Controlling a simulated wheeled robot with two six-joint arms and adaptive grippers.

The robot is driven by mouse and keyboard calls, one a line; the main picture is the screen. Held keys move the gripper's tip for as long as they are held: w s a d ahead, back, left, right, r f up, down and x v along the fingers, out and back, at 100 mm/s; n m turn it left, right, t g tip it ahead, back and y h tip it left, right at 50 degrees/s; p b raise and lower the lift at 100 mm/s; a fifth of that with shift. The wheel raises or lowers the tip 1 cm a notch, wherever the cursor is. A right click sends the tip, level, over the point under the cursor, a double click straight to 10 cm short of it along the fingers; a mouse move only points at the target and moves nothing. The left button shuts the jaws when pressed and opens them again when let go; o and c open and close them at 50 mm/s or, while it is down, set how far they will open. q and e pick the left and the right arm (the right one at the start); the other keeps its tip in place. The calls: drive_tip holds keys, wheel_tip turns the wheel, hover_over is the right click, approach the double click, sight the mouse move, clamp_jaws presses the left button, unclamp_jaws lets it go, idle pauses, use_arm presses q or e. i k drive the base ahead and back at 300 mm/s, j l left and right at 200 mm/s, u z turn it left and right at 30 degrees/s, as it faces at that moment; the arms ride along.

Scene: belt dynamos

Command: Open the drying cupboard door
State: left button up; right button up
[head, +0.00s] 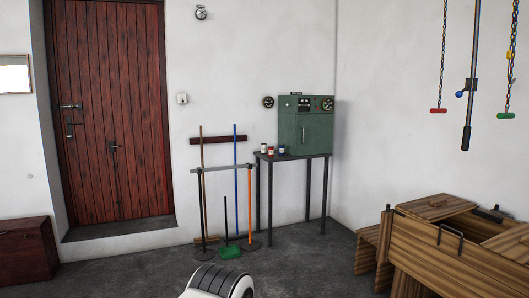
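A green metal cabinet (290,121), which looks like the drying cupboard, stands on a dark table (317,155) against the back wall near the corner. Dials and small controls sit on its upper front. Its front door (312,136) looks shut and has a small upright handle. Neither of my grippers is in view. A white and dark part at the bottom middle looks like my own body.
A rack with brooms (236,190) and a green dustpan (230,252) stands left of the table. A wooden chest (450,252) is at the right; chains (442,60) hang above. The middle floor is clear.

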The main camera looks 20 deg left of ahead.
sight(314, 134)
drive_tip(key=i+u, duration=0.35)
drive_tip(key=i, duration=3.55)
drive_tip(key=i+u, duration=0.2)
drive_tip(key=i, duration=0.3)
drive_tip(key=i+l+u, duration=0.15)
drive_tip(key=i, duration=0.3)
drive_tip(key=i+l+u, duration=0.2)
drive_tip(key=i, duration=0.25)
drive_tip(key=i+l+u, duration=0.2)
drive_tip(key=i, duration=0.25)
drive_tip(key=i+l+u, duration=0.5)
drive_tip(key=i+l, duration=0.25)
